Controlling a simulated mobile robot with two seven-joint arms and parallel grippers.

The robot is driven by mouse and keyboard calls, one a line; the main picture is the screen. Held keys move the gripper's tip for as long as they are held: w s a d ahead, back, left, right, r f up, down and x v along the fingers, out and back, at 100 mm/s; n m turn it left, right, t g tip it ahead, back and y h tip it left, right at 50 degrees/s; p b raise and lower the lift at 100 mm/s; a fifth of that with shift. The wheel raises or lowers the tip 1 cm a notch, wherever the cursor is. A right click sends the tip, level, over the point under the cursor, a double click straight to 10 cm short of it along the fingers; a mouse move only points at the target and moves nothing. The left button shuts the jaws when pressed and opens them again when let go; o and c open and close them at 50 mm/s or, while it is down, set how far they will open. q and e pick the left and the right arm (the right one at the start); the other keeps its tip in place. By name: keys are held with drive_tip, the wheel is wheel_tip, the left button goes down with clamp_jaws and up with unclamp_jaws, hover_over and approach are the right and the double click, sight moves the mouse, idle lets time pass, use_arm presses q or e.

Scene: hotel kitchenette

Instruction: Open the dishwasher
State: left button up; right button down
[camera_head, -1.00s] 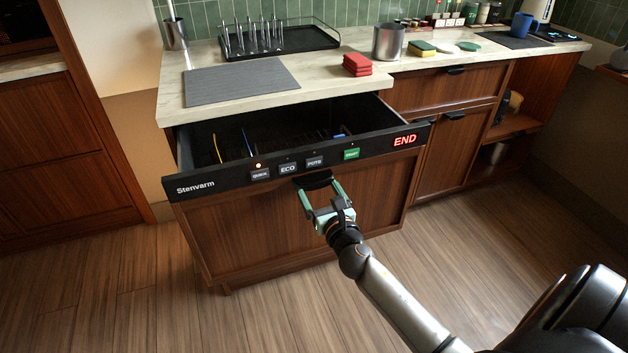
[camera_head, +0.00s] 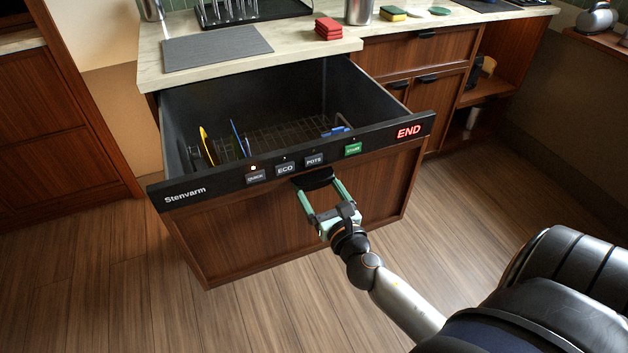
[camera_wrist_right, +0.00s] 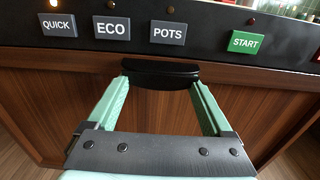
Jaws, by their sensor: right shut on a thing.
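The dishwasher (camera_head: 290,235) is a drawer type with a wood front and a black control strip reading "Stenvarm" and a red "END". Its drawer is pulled well out from under the counter, showing a dark tub with a wire rack (camera_head: 285,138). A yellow item, a blue item and a small blue piece are in the rack. My right gripper (camera_head: 318,188) is shut on the black handle (camera_wrist_right: 160,73) under the buttons, with a green finger at each end of it. The left gripper is not in view.
The counter (camera_head: 290,55) above holds a grey mat (camera_head: 217,48), red blocks (camera_head: 328,29), a metal canister (camera_head: 358,10) and a sponge (camera_head: 393,13). Wooden cabinets (camera_head: 415,55) stand to the right. The wood floor (camera_head: 130,275) in front is clear.

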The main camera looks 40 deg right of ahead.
drive_tip(key=shift+s+a, duration=0.1)
drive_tip(key=shift+s, duration=0.45)
unclamp_jaws()
drive_tip(key=b+v, duration=0.4)
drive_tip(key=v, duration=0.8)
drive_tip(key=shift+s+b, duration=0.25)
drive_tip(key=shift+b, duration=0.05)
drive_tip(key=shift+f, duration=0.1)
